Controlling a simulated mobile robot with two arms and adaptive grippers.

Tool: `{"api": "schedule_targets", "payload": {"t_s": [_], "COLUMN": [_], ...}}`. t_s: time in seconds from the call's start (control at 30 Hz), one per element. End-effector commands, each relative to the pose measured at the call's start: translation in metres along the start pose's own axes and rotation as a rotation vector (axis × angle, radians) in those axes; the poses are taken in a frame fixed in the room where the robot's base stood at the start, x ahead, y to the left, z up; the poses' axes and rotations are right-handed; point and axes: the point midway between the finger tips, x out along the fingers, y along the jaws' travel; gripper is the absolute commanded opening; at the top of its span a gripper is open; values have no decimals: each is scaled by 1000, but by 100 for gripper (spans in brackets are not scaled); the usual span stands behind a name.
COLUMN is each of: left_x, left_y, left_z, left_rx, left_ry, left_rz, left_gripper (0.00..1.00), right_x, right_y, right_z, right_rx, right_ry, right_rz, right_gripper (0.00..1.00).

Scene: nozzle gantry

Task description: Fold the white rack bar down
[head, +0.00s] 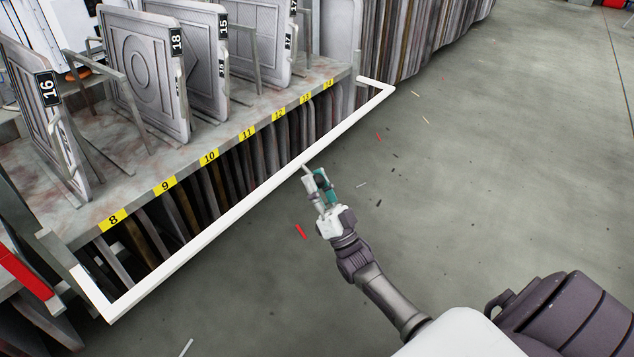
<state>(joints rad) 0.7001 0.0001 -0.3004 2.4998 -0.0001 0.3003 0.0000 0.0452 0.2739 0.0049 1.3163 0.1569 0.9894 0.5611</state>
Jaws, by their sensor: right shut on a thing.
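The white rack bar (217,221) is a long U-shaped rail. It runs diagonally in front of the rack, from the lower left to the upper right. Its short end arms reach back to the rack at both ends, and the long part stands out from the shelf edge, above the floor. My left gripper is not in view.
The rack's shelf (136,190) carries upright grey plates (145,66) and yellow number labels. More panels stand below it. A red bar (24,272) is at the left edge. Small scraps, one a red strip (301,232), lie on the floor.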

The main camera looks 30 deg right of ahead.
Motion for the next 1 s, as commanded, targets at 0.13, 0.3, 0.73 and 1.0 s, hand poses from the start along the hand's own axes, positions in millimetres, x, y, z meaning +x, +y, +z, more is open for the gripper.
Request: {"api": "schedule_targets", "payload": {"t_s": [0.13, 0.3, 0.73, 1.0], "left_x": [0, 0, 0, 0], "left_y": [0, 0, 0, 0], "left_z": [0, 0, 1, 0], "left_rx": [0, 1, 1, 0], "left_ry": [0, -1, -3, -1], "left_rz": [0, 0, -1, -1], "left_gripper": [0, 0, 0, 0], "right_x": [2, 2, -19, -77], "right_y": [1, 0, 1, 1], "right_z": [0, -1, 0, 1], "right_rx": [0, 0, 0, 1], "right_ry": [0, 1, -2, -3], "right_rz": [2, 1, 2, 3], "right_gripper": [42, 59, 59, 59]}}
